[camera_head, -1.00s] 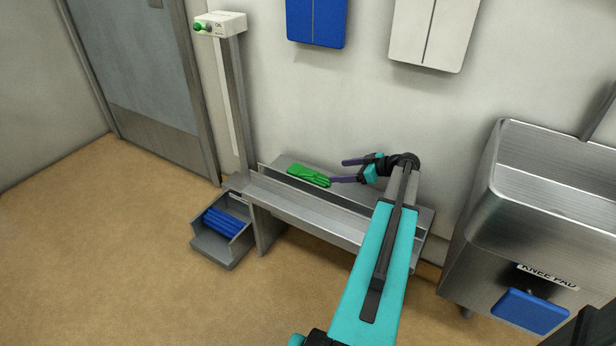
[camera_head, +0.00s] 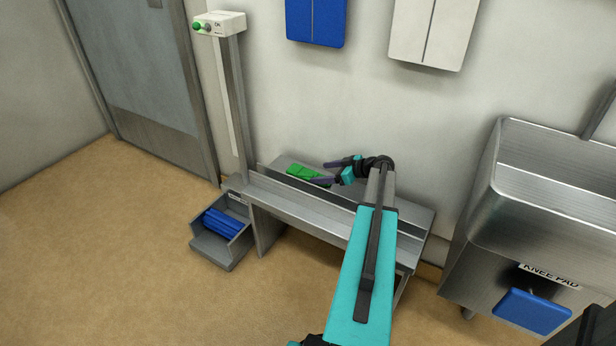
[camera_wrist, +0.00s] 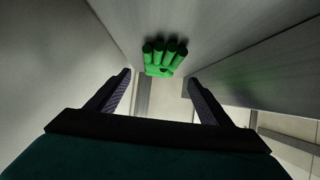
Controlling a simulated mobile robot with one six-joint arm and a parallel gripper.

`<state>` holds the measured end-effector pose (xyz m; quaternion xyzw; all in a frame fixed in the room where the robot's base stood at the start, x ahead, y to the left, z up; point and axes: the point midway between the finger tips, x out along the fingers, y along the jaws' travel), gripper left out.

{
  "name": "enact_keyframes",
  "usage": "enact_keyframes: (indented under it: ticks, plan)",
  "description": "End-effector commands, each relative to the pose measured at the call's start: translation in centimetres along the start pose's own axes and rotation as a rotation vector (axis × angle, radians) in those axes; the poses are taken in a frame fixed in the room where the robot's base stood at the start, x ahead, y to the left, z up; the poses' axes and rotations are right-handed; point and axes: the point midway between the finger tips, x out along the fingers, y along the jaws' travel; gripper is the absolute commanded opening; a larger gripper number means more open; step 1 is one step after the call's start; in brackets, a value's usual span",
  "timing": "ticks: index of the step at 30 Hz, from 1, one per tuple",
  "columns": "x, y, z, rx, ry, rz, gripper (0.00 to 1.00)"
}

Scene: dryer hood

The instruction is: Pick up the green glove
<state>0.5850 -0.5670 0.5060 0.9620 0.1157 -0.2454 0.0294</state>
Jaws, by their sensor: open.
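The green glove (camera_head: 302,171) lies on the grey metal bench, toward its left end, behind the raised front strip. In the wrist view the glove (camera_wrist: 163,60) shows ahead of my gripper, its fingers toward the top of the picture, centred a little beyond the fingertips. My gripper (camera_head: 326,173) is open, with its two purple-grey fingers spread and pointing left toward the glove. In the wrist view the space between the fingers (camera_wrist: 158,82) is empty. In the head view the near finger hides part of the glove's right end.
The bench (camera_head: 400,250) has a low upright strip in front of the glove and the wall close behind. A grey post with a switch box (camera_head: 221,23) rises at its left end. A bin of blue items (camera_head: 224,222) stands left. A steel sink (camera_head: 550,190) is right.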

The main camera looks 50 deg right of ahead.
Motion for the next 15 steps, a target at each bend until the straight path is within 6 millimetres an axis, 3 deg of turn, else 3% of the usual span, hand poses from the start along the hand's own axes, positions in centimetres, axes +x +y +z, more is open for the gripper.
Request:
enact_keyframes:
  ticks: [8,15]
  plan:
    - [0.2,0.0,0.0,-0.001,0.0,-0.001,0.73]
    - [2.5,0.1,-0.1,-0.001,0.0,-0.004,0.73]
